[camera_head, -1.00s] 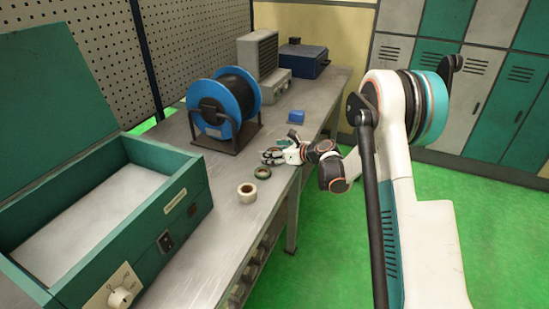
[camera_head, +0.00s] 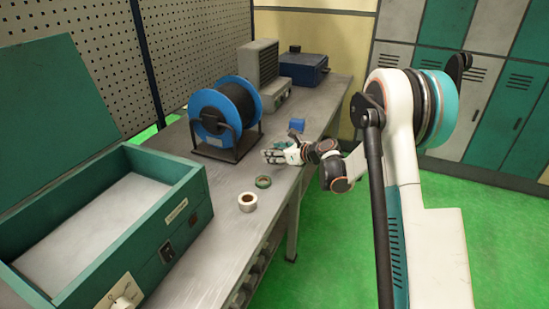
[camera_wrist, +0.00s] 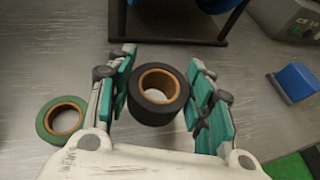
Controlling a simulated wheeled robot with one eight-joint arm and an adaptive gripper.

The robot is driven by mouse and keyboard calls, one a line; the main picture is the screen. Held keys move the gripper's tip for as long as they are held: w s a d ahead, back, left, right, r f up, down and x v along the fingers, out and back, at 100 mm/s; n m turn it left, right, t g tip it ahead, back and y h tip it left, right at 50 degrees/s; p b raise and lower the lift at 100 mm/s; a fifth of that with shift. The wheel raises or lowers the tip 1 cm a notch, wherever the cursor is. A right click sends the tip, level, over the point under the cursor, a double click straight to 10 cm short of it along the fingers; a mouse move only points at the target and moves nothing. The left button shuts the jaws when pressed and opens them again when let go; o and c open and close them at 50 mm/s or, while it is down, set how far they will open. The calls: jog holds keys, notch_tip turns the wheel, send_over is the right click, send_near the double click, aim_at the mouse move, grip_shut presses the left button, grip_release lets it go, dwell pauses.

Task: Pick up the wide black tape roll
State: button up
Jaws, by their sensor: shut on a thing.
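The wide black tape roll (camera_wrist: 152,113) has a tan core and sits between the two teal fingers of my gripper (camera_wrist: 160,78) in the wrist view. My gripper is shut on it, with the roll's open core facing the camera. In the head view my gripper (camera_head: 272,155) is over the bench, just beyond the green tape roll. It appears a little above the bench top. The black roll is mostly hidden by the fingers there.
On the metal bench (camera_head: 222,240) are a green tape roll (camera_head: 263,182), a white tape roll (camera_head: 247,204), a blue block (camera_head: 297,125) and a blue wire spool (camera_head: 192,107) on a dark stand. A green open box (camera_head: 185,183) stands at the left.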

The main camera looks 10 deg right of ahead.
notch_tip(320, 180, up, 16)
jog(key=f+p, duration=0.1)
jog(key=p, duration=0.4)
jog(key=s+m+t+h, duration=0.2)
jog(key=s+m+h, duration=0.2)
jog(key=s, duration=1.8)
jog(key=shift+s+d, duration=0.25)
jog(key=shift+d, duration=0.05)
